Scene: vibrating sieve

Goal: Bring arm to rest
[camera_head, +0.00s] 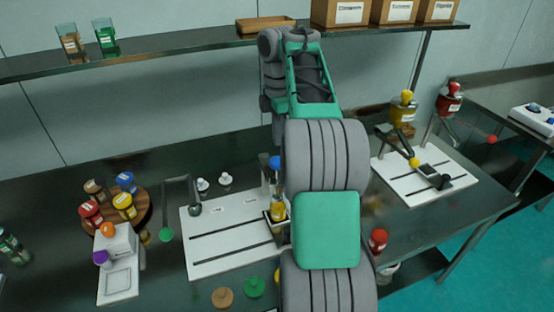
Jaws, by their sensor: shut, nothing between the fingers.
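My arm (325,230) rises from the bottom middle of the head view. Its green-and-grey forearm (305,80) reaches up to the height of the shelf, and the wrist part (272,85) bends down on its left side. A container with a yellow body (277,207) and a blue top (275,163) stands at the white rail plate (210,262), partly covered by my arm. I cannot tell whether anything touches it.
A metal shelf (180,57) with boxes (341,12) and glasses (105,38) runs behind my arm. A round wooden tray (140,215) with colored jars is at left. A second white plate (425,195) is at right. A red-topped jar (378,241) stands close to my arm's right side.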

